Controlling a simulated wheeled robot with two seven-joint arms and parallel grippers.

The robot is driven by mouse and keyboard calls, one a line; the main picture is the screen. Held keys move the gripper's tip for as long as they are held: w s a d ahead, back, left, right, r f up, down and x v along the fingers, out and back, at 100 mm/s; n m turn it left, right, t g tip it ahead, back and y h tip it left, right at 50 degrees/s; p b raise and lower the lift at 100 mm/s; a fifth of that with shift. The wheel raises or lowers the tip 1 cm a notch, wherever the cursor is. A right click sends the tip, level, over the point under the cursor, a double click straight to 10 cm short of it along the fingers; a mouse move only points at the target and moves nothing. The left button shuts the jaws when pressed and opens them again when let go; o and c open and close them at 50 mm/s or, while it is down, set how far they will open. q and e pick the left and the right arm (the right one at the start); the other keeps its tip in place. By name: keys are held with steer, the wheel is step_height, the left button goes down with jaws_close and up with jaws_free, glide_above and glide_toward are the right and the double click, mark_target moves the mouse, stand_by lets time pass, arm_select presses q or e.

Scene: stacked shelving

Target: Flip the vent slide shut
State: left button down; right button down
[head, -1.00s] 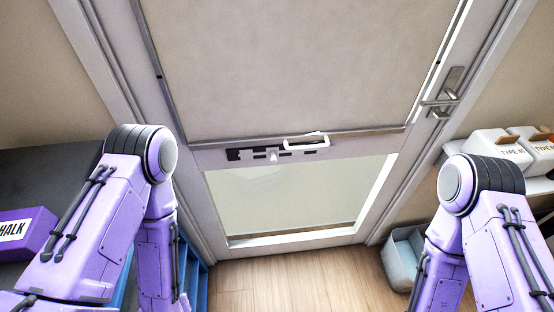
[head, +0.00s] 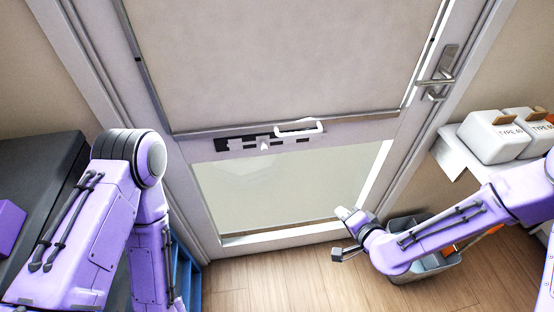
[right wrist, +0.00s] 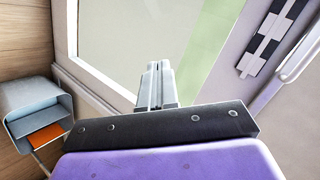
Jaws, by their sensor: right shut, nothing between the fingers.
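The vent slide (head: 236,144) is a black and white strip on the door's crossbar, above the lower glass pane. A small white tab (head: 264,147) sits near its middle, and a white bar handle (head: 318,129) is at its right end. In the right wrist view the strip (right wrist: 266,38) is at the upper right, with the bar (right wrist: 297,60) beside it. My right gripper (head: 342,212) is shut and empty, below and right of the slide and apart from it. Its fingers also show together in the right wrist view (right wrist: 157,72). My left gripper is out of view.
The door (head: 270,60) has a lever handle (head: 436,80) at right. A grey bin (head: 440,270) stands on the floor by my right forearm. White boxes (head: 489,137) sit on a shelf at right. A dark surface (head: 40,155) and a blue frame (head: 186,275) are at left.

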mark_target(264, 145)
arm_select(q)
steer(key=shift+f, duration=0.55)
arm_select(e)
steer(key=w+a+r+y, duration=0.2)
steer(key=a+r+y, duration=0.1)
steer(key=r, duration=0.3)
steer(key=w+a+r+n+y, duration=0.1)
steer(key=w+a+r+y, duration=0.2)
steer(key=r, duration=0.3)
steer(key=shift+w+a+r+n+t+y, duration=0.15)
steer(key=shift+a+r+n+t+y, duration=0.15)
steer(key=shift+a+y, duration=0.55)
steer(key=shift+f, duration=0.1)
